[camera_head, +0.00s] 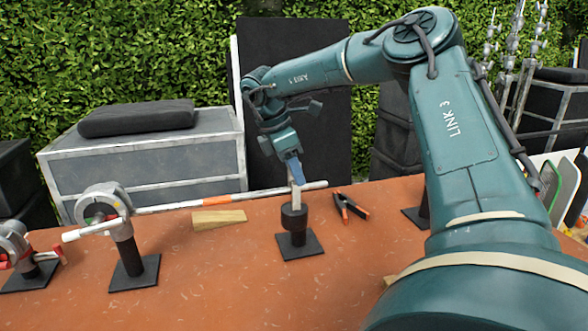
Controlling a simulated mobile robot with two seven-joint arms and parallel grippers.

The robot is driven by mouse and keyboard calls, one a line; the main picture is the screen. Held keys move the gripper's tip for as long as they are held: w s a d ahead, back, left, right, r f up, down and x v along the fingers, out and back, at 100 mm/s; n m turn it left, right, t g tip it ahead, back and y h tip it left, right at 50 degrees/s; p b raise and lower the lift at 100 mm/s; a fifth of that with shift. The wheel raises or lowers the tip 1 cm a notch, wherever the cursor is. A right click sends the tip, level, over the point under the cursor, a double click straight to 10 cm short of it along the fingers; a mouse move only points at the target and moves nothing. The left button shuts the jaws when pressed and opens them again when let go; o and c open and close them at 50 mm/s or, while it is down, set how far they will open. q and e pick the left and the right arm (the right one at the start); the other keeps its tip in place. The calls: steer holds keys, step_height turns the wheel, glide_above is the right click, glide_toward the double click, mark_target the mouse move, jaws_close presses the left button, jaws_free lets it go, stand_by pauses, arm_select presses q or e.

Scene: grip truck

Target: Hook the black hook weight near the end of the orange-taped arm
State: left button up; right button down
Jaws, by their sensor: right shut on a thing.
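The black hook weight (294,217) is a dark cylinder with a pale upright hook. It appears directly above a short black post on a square plate (299,246); I cannot tell whether it rests on it. My right gripper (296,177) points down and is shut on the weight's upper, hook part. The orange-taped arm (255,193) is a thin rod running from the clamp head (103,205) at left to a free end at right. The rod crosses the picture at the hook; I cannot tell whether they touch. My left gripper is not in view.
A wooden wedge (218,220) and a black-and-orange spring clamp (349,206) lie on the orange-brown table (215,285). Another clamp stand (22,255) is at far left. Grey cases (145,160) and a dark panel stand behind. The front middle of the table is clear.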

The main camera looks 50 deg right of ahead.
steer(key=c, duration=0.9)
jaws_free()
steer(key=shift+o, duration=0.2)
steer(key=v, duration=1.3)
steer(key=shift+r, duration=0.1)
